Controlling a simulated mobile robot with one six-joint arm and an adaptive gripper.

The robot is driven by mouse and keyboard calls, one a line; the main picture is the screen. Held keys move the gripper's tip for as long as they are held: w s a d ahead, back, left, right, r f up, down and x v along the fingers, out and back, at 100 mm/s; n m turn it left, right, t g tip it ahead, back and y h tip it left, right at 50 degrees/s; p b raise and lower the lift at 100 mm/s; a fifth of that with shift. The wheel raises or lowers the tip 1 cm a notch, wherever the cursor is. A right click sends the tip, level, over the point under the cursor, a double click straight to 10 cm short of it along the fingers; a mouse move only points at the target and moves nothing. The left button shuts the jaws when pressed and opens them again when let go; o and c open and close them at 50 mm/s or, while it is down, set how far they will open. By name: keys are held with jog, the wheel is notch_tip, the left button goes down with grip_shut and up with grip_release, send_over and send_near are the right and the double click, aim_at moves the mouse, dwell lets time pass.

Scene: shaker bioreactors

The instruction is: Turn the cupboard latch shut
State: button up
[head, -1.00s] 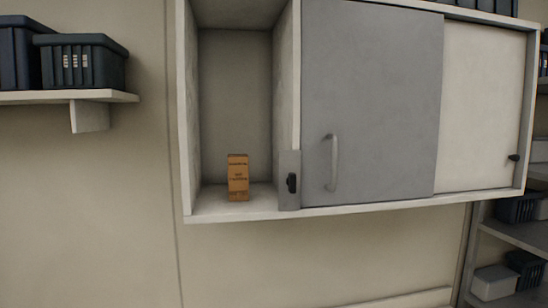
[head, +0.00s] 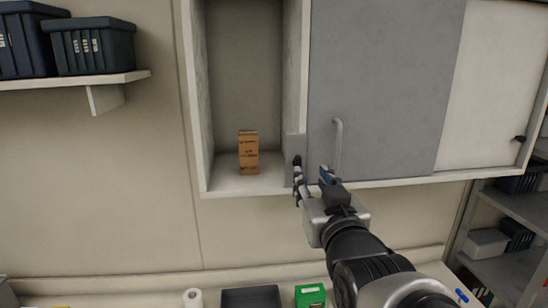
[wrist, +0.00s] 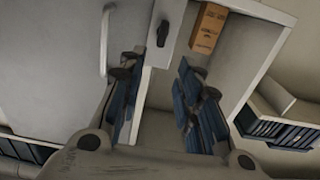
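The cupboard latch is a small black knob (head: 297,161) on a grey plate (head: 299,146) at the lower edge, between the open compartment and the grey door (head: 385,85). In the wrist view the latch (wrist: 163,33) shows as a dark upright oval on its plate, ahead of the space between my fingers. My gripper (head: 312,174) is open and empty, just below and in front of the latch. In the wrist view its blue-padded fingers (wrist: 158,75) are wide apart. I cannot tell whether a finger touches the latch in the head view.
A curved door handle (head: 338,145) stands out close right of the latch. A brown box (head: 248,152) stands in the open compartment. A second dark knob (head: 520,139) is at the cupboard's far right. Dark bins (head: 92,46) sit on the left shelf. A green box (head: 310,295) lies below.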

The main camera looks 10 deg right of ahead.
aim_at(300, 159)
jog(key=w+p, duration=0.2)
jog(key=w, duration=0.9)
jog(key=shift+w, duration=0.2)
jog(key=shift+c, duration=0.6)
grip_shut()
